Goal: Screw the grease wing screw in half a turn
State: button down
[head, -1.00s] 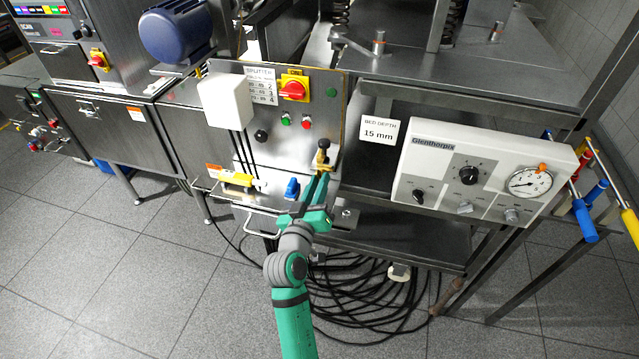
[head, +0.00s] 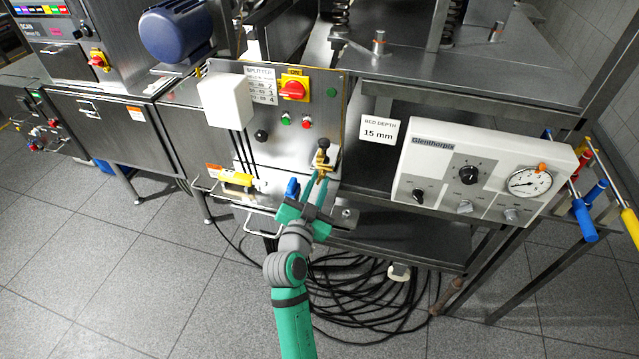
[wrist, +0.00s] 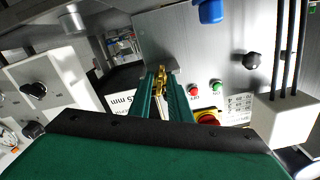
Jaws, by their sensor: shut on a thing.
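The grease wing screw (head: 322,166) is a small brass-coloured part below a black knob on the splitter's steel panel. In the wrist view the brass wing screw (wrist: 160,80) shows between the tips of my green fingers. My gripper (head: 317,180) reaches up to it from below and is shut on it. The wrist view also shows my gripper (wrist: 161,92), with the fingers on either side of the brass. The fingers hide part of the screw, and its thread is not visible.
A blue knob (head: 292,187) sits just left of my gripper. The splitter panel (head: 270,155) carries a red rotary switch (head: 293,90) and small buttons. A white gauge panel (head: 440,150) stands to the right. Black cables (head: 370,290) lie coiled on the floor below.

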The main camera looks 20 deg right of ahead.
jog(key=shift+d+m, duration=0.1)
jog(key=shift+m, duration=0.5)
jog(key=c, duration=1.9)
grip_release()
jog(key=shift+s+a, duration=0.4)
jog(key=shift+s, duration=0.1)
jog(key=v, duration=0.9)
jog(key=shift+s+a, duration=0.15)
jog(key=shift+s, duration=0.15)
jog(key=shift+w, duration=0.1)
